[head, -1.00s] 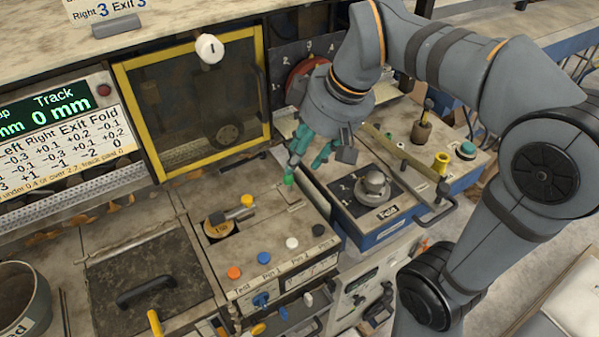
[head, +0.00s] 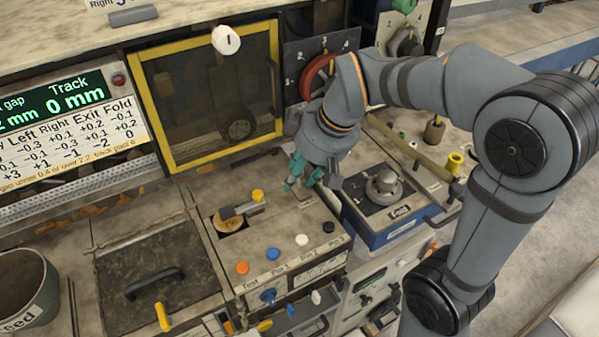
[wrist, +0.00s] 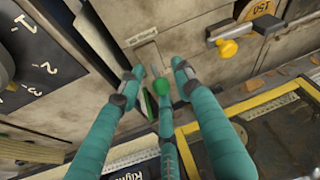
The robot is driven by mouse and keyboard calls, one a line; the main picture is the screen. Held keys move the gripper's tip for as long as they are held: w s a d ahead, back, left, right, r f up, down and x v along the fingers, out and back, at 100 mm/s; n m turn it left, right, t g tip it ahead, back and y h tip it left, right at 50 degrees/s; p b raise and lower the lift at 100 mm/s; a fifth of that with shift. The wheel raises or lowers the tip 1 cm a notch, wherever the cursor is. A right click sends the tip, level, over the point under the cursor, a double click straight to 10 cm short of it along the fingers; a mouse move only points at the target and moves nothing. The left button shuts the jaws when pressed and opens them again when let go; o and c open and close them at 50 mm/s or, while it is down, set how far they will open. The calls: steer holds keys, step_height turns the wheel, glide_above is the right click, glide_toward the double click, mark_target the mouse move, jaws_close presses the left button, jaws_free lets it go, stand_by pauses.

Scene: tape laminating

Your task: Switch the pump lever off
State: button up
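My gripper (head: 303,180) has teal fingers and points down at the top of the beige control panel (head: 285,222), near its back right corner. In the wrist view, its fingers (wrist: 157,74) are spread, with a small green knob (wrist: 163,87) between them. The knob looks like the end of a lever, but its stem is mostly hidden by the fingers. I cannot tell whether any finger touches it. A small label lies beyond the fingertips, too small to read. In the head view, the fingers hide the green knob.
A yellow-knobbed lever (head: 257,196) sits left of my gripper beside a round 150 dial; it also shows in the wrist view (wrist: 228,48). A blue box with a grey knob (head: 384,186) stands close on the right. A yellow-framed window (head: 205,75) rises behind.

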steer(key=shift+s, duration=0.1)
jaws_close()
steer(key=p, duration=0.1)
steer(key=g+p, duration=0.1)
steer(key=shift+w+a+r+p, duration=0.1)
steer(key=shift+w+r+p, duration=0.1)
steer(key=shift+r+p, duration=0.15)
steer(key=shift+w+a+f+g+h+p, duration=0.1)
steer(key=shift+w+f+g+h+p, duration=0.3)
steer(key=shift+p, duration=0.7)
steer(key=shift+s+g, duration=0.1)
steer(key=shift+g, duration=0.2)
steer(key=shift+f, duration=0.1)
steer(key=shift+o, duration=0.9)
jaws_free()
steer(key=shift+a, duration=0.1)
